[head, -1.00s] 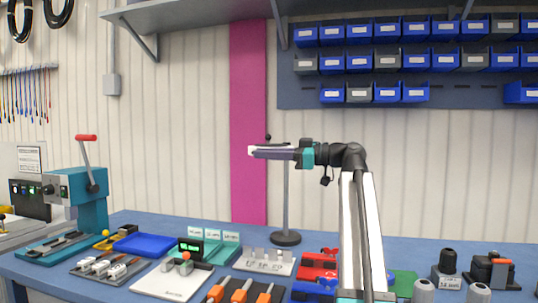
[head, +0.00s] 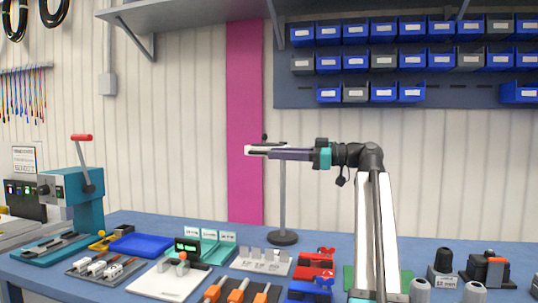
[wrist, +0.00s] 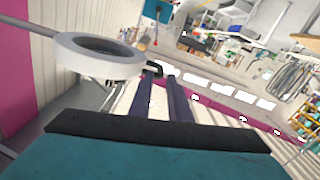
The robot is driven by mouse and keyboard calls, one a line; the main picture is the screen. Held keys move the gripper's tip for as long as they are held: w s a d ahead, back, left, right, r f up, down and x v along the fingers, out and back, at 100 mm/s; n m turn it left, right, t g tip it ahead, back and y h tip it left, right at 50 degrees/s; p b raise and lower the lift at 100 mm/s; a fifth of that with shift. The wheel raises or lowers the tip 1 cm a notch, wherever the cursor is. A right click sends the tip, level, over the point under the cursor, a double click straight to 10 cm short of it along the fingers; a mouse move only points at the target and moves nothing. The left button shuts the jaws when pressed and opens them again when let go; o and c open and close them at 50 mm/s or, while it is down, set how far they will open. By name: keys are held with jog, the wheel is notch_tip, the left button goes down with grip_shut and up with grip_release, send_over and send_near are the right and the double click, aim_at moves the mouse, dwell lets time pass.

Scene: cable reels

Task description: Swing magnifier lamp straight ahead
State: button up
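The magnifier lamp's pole (head: 283,195) stands upright on a round dark base at the back of the bench. Its white head (head: 256,150) is seen nearly edge-on, left of the pole. In the wrist view the lamp head is a white ring (wrist: 72,64) with a dark inside, and its thin arm runs to the upper left. My gripper (head: 270,152) points left at the lamp's height. Its two purple fingers (wrist: 161,76) show a narrow gap between them. A small dark piece, perhaps the lamp's handle, is at the left fingertip; whether they touch is unclear.
Blue and grey bins (head: 372,62) hang on the wall at upper right. The bench holds a teal press (head: 85,200), a blue tray (head: 143,245), a white board (head: 168,282) and several small tools and fixtures. The space above the bench left of the lamp is clear.

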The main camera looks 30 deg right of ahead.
jog(key=v, duration=0.8)
jog(key=shift+s+d+r, duration=0.1)
dwell(0.3)
